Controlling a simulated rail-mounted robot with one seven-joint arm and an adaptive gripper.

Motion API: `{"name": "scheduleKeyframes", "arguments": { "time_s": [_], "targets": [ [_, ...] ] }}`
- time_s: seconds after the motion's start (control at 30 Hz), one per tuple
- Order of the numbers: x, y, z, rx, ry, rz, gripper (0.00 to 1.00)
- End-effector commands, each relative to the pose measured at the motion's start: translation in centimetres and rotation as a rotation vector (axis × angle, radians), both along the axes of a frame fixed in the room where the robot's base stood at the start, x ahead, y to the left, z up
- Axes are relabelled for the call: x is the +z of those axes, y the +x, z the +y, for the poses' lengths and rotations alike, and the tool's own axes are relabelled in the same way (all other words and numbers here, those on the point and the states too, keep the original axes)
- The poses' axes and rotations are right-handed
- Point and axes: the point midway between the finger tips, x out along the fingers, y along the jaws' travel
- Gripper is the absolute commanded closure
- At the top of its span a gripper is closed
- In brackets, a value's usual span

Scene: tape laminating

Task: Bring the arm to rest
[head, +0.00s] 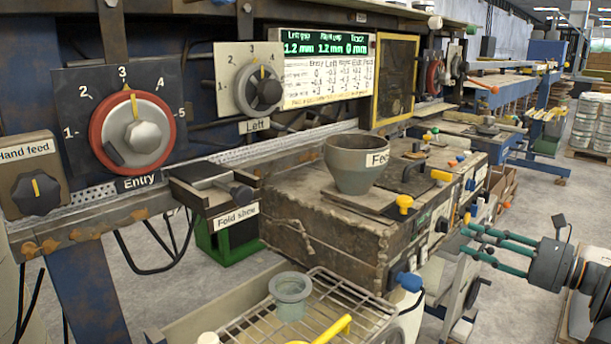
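My gripper (468,241) is at the right of the head view, with slim teal fingers pointing left from a dark grey body. The fingers are spread apart and nothing is between them. It hangs over the floor side of the machine, to the right of the wooden chest and the cart. My arm runs out of the picture at the right edge.
The machine has an Entry dial (137,133), a Left dial (257,86) and a Hand feed knob (37,191). A Feed funnel (354,168) stands on a worn chest (320,227). A wire rack (318,301) holds a grey-green cup (290,294). Floor (540,220) lies open behind my gripper.

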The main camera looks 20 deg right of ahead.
Motion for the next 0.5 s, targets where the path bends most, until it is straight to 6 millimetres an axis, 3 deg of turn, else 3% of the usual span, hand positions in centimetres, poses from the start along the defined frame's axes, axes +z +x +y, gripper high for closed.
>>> {"name": "scheduleKeyframes", "arguments": {
  "time_s": [0.3,0.5],
  "targets": [
    [0.0,4.0,2.5,0.000,-0.001,-0.001,0.64],
    [0.1,4.4,2.7,-0.001,0.020,0.013,0.64]
  ]
}}
